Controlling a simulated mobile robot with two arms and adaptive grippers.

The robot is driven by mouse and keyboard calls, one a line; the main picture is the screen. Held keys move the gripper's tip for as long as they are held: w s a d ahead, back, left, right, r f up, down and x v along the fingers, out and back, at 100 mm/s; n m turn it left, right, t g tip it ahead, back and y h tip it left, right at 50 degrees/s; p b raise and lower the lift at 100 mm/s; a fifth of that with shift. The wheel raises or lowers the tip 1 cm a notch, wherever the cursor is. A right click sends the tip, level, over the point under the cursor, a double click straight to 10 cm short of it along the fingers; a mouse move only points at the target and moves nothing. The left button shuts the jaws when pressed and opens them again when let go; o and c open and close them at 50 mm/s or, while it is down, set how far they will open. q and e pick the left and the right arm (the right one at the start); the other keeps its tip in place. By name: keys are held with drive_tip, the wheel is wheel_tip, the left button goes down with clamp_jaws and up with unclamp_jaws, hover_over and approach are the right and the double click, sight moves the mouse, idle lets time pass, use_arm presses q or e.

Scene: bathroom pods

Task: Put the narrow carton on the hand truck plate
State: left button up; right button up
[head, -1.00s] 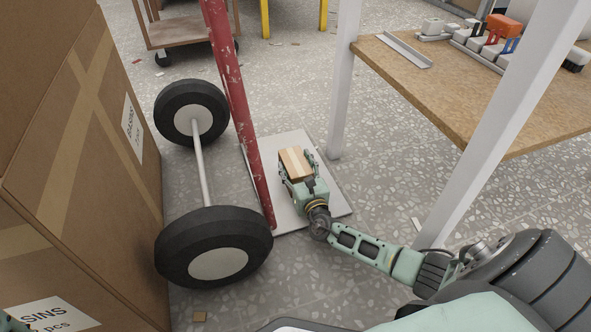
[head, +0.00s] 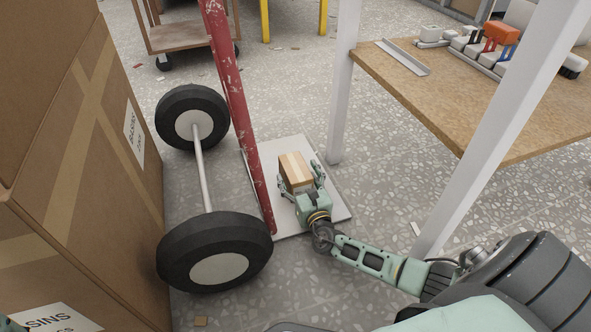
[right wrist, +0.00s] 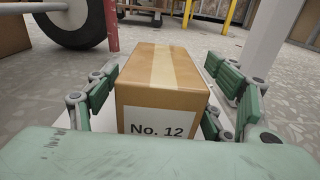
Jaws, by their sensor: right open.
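The narrow carton (head: 295,168) is brown with a pale tape strip and stands upright on the pale grey hand truck plate (head: 335,204). In the right wrist view the carton (right wrist: 165,80) shows a "No. 12" label on its near face. My right gripper (head: 299,173) is open, low over the plate, with its fingers on both sides of the carton. In the right wrist view gaps show between the finger pads and the carton. The red hand truck frame (head: 236,100) rises just left of the carton.
The hand truck's two black wheels (head: 217,232) and axle are left of the plate. A big cardboard box (head: 120,200) fills the left side. A wooden-topped table (head: 440,95) with white legs stands close on the right. A wooden cart (head: 178,38) is behind.

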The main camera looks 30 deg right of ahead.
drive_tip(key=p+v, duration=0.3)
drive_tip(key=v, duration=0.6)
drive_tip(key=shift+s+r+p, duration=0.15)
drive_tip(key=shift+r+p, duration=0.05)
drive_tip(key=shift+p, duration=0.2)
drive_tip(key=shift+s+f, duration=0.1)
drive_tip(key=shift+s, duration=0.15)
